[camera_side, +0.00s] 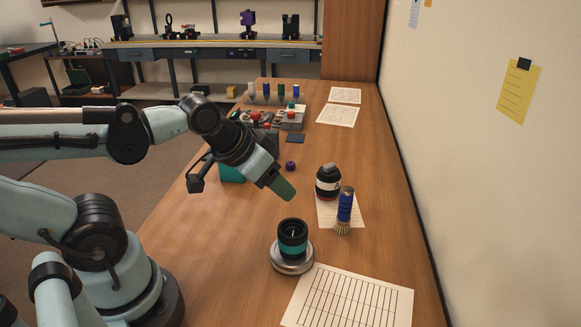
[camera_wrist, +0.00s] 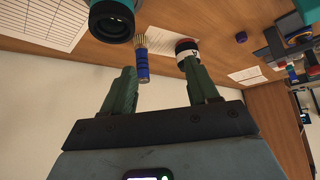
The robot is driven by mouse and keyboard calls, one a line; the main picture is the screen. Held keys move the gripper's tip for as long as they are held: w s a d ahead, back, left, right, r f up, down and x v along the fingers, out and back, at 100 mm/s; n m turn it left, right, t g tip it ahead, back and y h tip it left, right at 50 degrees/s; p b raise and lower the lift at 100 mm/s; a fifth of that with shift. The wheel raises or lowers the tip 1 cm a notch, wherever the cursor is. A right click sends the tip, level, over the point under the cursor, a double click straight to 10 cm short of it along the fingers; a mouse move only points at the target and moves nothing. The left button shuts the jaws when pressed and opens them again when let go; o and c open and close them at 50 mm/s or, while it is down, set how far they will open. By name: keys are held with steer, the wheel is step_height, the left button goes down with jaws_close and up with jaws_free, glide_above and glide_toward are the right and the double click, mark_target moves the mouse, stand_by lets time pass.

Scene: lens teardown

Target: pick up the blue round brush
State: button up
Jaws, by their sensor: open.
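The blue round brush (camera_side: 345,206) stands upright in the side view, bristles down, on or beside a white paper on the wooden table. In the wrist view the brush (camera_wrist: 142,68) appears between the fingers, closer to the left one, with its tan bristles pointing up in the picture. My gripper (camera_side: 284,190) is open and empty, above the table to the left of the brush in the side view. In the wrist view both green fingers of my gripper (camera_wrist: 158,66) are spread apart. The brush is clear of the fingers in the side view.
A black bottle with a white and red band (camera_side: 328,182) stands close behind the brush. A black and teal lens (camera_side: 292,238) sits on a round metal base (camera_side: 292,262) in front. A ruled sheet (camera_side: 350,298) lies nearer. A small purple part (camera_side: 290,166) lies farther back.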

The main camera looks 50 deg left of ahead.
steer(key=m+t+y, duration=0.3)
steer(key=m+y, duration=0.6)
steer(key=m, duration=1.8)
glide_toward(347, 191)
steer(key=w+f, duration=0.1)
steer(key=x, duration=0.6)
steer(key=shift+a, duration=0.25)
steer(key=shift+r+x, duration=0.1)
steer(key=shift+x, duration=1.2)
steer(key=shift+r+x, duration=0.15)
steer(key=shift+x, duration=1.15)
steer(key=shift+a, duration=0.2)
